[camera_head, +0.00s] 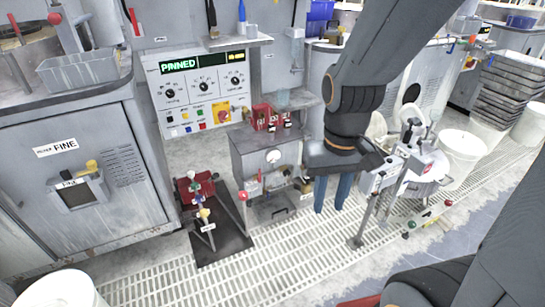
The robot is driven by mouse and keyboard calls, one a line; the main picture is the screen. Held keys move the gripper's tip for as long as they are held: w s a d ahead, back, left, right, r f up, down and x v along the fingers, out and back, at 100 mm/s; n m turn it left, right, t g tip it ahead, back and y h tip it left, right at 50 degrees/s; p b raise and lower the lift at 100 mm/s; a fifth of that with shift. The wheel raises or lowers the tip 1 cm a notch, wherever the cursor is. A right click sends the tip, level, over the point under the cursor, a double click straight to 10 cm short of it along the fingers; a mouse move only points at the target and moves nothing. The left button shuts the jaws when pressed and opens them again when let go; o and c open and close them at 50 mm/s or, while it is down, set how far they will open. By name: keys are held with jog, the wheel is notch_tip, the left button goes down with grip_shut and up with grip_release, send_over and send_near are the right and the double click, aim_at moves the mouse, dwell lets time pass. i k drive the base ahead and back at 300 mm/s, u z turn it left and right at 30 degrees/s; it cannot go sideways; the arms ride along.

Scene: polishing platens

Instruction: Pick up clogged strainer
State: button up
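My gripper (333,192) hangs from the dark arm in the centre right, with its two blue fingers pointing down over the floor grating. A gap shows between the fingers and nothing is seen in it, so it looks open and empty. I cannot pick out a clogged strainer for certain in this view. A small grey cabinet (262,157) stands just left of my gripper, with a dark tray-like opening (272,207) low on its front. What lies inside that opening is too small and dark to tell.
A control panel reading PINNED (203,90) stands behind. A red device (197,188) sits on a dark floor plate (220,232) at left. A pole-mounted device (385,180) stands close right of my gripper. White buckets (463,155) stand farther right. The front floor grating (270,270) is mostly clear.

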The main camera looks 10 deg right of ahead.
aim_at(305, 182)
jog(key=u, duration=0.2)
jog(key=i, duration=1.25)
jog(key=z, duration=0.7)
jog(key=i, duration=0.35)
jog(key=z, duration=0.15)
